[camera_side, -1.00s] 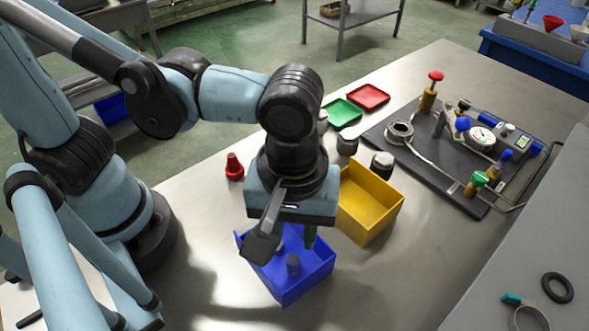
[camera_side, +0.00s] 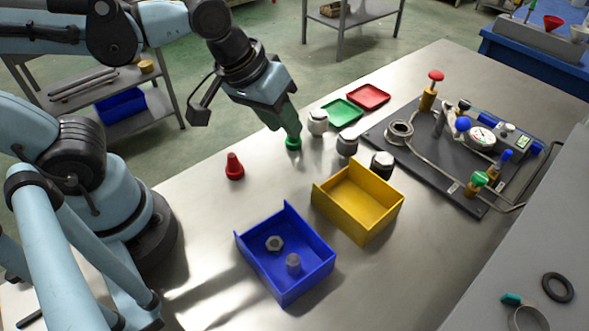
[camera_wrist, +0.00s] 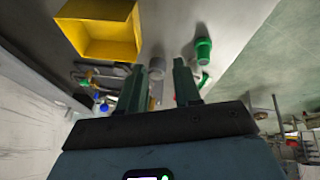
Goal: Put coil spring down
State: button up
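A small grey upright cylinder (camera_side: 293,262) stands in the blue bin (camera_side: 316,277); it may be the coil spring, but its surface is too small to tell. A grey hex nut (camera_side: 274,243) lies beside it in the bin. My gripper (camera_side: 293,133) is up and away from the blue bin, above the back of the table, close to a small green object (camera_side: 293,143). In the wrist view my gripper (camera_wrist: 160,75) has its two green fingers apart, with nothing held between them. The green object (camera_wrist: 203,50) shows there beyond the right finger.
A yellow bin (camera_side: 358,200), empty as far as I see, stands beside the blue bin. A dark board with fittings (camera_side: 430,165) lies right.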

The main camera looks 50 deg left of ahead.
jog(key=w+a+m+t+y, duration=0.1)
jog(key=a+m+t, duration=0.1)
jog(key=a, duration=0.6)
jog(key=shift+w+m, duration=0.15)
jog(key=shift+m, duration=0.25)
